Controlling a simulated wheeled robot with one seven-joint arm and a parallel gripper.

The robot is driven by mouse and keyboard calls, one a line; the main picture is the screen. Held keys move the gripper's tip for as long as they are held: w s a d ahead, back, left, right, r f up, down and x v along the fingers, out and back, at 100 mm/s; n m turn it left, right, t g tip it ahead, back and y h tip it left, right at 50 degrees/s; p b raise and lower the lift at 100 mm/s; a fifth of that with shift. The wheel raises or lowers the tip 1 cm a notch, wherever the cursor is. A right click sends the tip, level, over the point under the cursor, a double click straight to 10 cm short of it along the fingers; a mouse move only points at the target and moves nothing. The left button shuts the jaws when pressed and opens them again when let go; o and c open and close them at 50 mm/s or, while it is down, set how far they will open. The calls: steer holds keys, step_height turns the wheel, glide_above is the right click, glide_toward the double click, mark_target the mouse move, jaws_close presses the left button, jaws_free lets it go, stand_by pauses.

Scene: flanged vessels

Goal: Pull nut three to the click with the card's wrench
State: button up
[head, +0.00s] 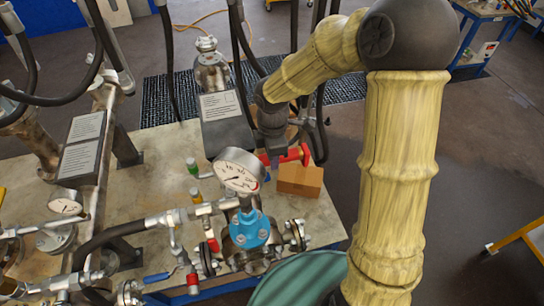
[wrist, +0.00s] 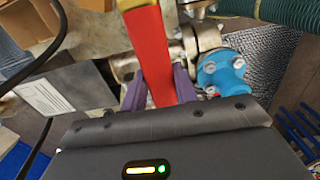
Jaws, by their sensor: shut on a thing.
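My gripper (head: 271,160) is above the bench, behind the pressure gauge. In the wrist view its purple fingers (wrist: 160,88) are shut on a red handle (wrist: 148,45), which I take to be a wrench. The red handle (head: 295,157) shows beside the gripper in the head view; its working end cannot be made out. A flanged vessel (head: 255,259) with a blue fitting (head: 250,230) stands at the bench's front. Its bolted flanges are visible, but I cannot tell which nut is three. A printed card (head: 220,105) stands on a dark holder; its text is unreadable.
The pressure gauge (head: 240,170) rises between my gripper and the vessel. A cardboard box (head: 300,179) sits at the bench's right edge. A second card (head: 83,143), pipes and hoses crowd the left. A green round object (head: 298,279) is at the front.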

stand_by(0.4)
step_height(320, 180, down, 4)
steer(key=b, duration=0.4)
steer(key=shift+s+f, duration=0.15)
steer(key=shift+f, duration=0.05)
stand_by(0.4)
steer(key=shift+f+b, duration=0.4)
steer(key=shift+b, duration=0.05)
steer(key=shift+f, duration=0.35)
steer(key=shift+w+f+b, duration=0.2)
steer(key=shift+f+b, duration=0.35)
steer(key=shift+b, duration=0.05)
steer(key=shift+d, duration=0.1)
